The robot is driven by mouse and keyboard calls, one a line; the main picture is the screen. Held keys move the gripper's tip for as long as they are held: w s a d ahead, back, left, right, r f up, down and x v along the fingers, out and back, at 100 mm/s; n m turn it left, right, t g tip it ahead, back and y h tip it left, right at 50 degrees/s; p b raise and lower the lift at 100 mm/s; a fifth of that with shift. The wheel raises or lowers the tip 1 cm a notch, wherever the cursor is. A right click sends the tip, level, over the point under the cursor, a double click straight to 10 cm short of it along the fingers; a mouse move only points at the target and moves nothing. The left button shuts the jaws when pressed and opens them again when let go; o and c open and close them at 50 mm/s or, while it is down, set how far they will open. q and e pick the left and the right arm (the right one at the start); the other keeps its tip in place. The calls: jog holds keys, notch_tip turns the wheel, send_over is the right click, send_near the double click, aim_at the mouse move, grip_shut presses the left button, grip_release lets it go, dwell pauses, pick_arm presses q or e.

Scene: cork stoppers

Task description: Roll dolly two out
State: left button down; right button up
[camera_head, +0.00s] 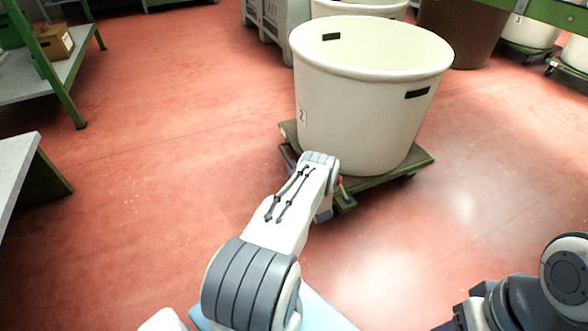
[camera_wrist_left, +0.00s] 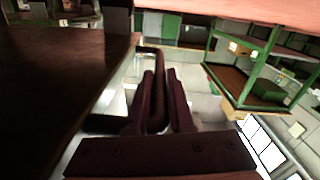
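A large cream tub (camera_head: 365,110) marked with a 2 stands upright on a low green wheeled dolly (camera_head: 395,178). My left arm reaches to the dolly's near left side. Its wrist hides part of the dolly edge and most of the gripper in the head view. In the left wrist view my left gripper (camera_wrist_left: 160,95) has its two dark fingers close on either side of a looped bar handle (camera_wrist_left: 153,52), which runs between them. The dolly's dark deck (camera_wrist_left: 60,80) fills the left of that view. My right gripper is not visible; only part of the right arm shows at bottom right.
A green-framed shelf (camera_head: 60,75) stands at the left, with a pale tabletop (camera_head: 12,175) below it. A grey crate (camera_head: 275,22), a brown tub (camera_head: 455,35) and other cream tubs stand behind. The red floor (camera_head: 450,240) is open in front and right of the dolly.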

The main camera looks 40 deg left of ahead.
pick_arm(q)
jog(key=shift+s, duration=0.25)
jog(key=shift+s, duration=0.1)
jog(key=c, duration=0.8)
grip_release()
jog(key=shift+s+a, duration=0.1)
jog(key=shift+a, duration=0.05)
jog(key=shift+d+r, duration=0.1)
jog(key=shift+d, duration=0.25)
jog(key=p+v, duration=0.5)
jog(key=v, duration=0.5)
